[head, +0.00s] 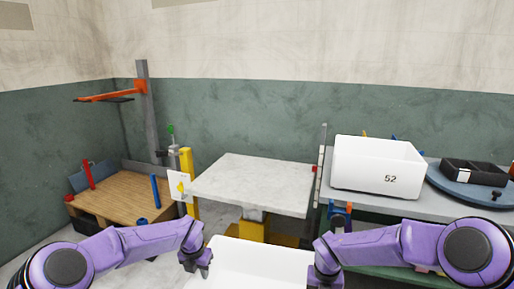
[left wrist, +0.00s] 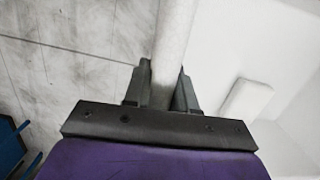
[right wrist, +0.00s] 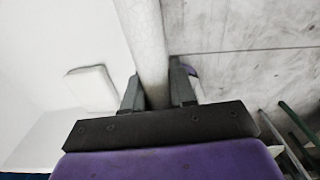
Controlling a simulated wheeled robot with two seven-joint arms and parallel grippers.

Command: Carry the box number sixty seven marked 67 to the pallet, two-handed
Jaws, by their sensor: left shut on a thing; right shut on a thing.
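A white open-topped box (head: 258,265) is at the bottom centre of the head view, cut off by the frame edge. No number shows on it, so I cannot read whether it is the 67 box. My left gripper (head: 202,266) is shut on its left rim, and my right gripper (head: 318,268) is shut on its right rim. In the left wrist view the box wall (left wrist: 173,40) runs between the fingers; the right wrist view shows the opposite wall (right wrist: 145,40) held likewise.
A grey-topped table (head: 255,180) stands ahead of the held box. On the right, a bench (head: 320,195) bears a white box marked 52 (head: 360,172) and a blue round plate (head: 455,190) with a black tray (head: 473,172).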

